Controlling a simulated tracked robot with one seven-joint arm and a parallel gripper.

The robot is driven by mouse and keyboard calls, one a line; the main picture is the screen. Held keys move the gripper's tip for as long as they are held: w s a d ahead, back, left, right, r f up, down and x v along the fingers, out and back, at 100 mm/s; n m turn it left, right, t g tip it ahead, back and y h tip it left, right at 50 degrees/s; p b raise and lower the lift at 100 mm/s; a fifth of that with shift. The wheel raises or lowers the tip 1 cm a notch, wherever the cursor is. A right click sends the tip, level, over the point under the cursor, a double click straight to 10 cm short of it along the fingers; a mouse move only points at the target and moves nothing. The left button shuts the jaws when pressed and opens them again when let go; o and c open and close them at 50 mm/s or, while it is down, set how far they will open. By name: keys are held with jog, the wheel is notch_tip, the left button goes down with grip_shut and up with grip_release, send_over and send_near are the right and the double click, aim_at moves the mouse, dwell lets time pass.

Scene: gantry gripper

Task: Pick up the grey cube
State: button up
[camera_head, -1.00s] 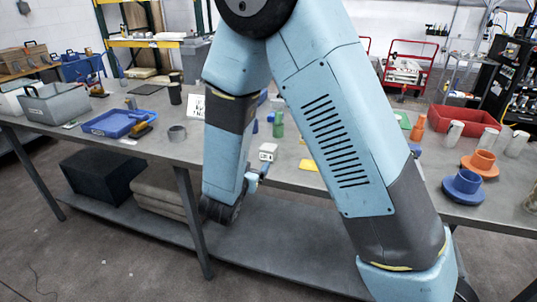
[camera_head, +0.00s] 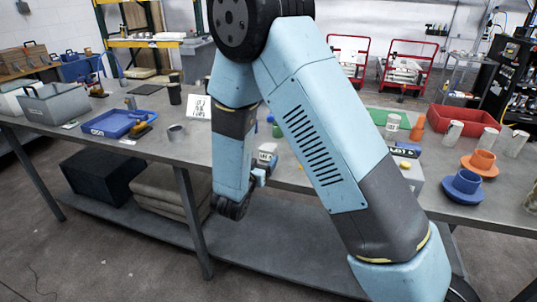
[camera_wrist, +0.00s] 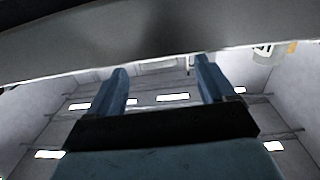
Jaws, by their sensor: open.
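A small pale grey-white block (camera_head: 267,151) is at the table's front edge in the head view, close above my gripper. I cannot tell for sure that it is the grey cube. My gripper (camera_head: 264,170) hangs at the front edge, partly hidden by my own arm. In the wrist view my gripper (camera_wrist: 161,66) shows two blue fingers spread apart with nothing between them. No cube can be made out there.
The grey table (camera_head: 190,151) has its front edge close to my gripper. A blue tray (camera_head: 116,122) lies at left. A larger grey box (camera_head: 412,172) is partly hidden behind my arm. Blue (camera_head: 463,187) and orange (camera_head: 480,165) flanged parts and a red bin (camera_head: 463,120) stand at right.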

aim_at(267, 149)
jog(key=shift+r+x, duration=0.15)
jog(key=shift+x, duration=1.15)
jog(key=shift+r+x, duration=0.1)
jog(key=shift+x, duration=1.25)
jog(key=shift+d, duration=0.1)
jog(key=c, duration=1.2)
jog(key=shift+c, duration=0.4)
jog(key=shift+r, duration=0.15)
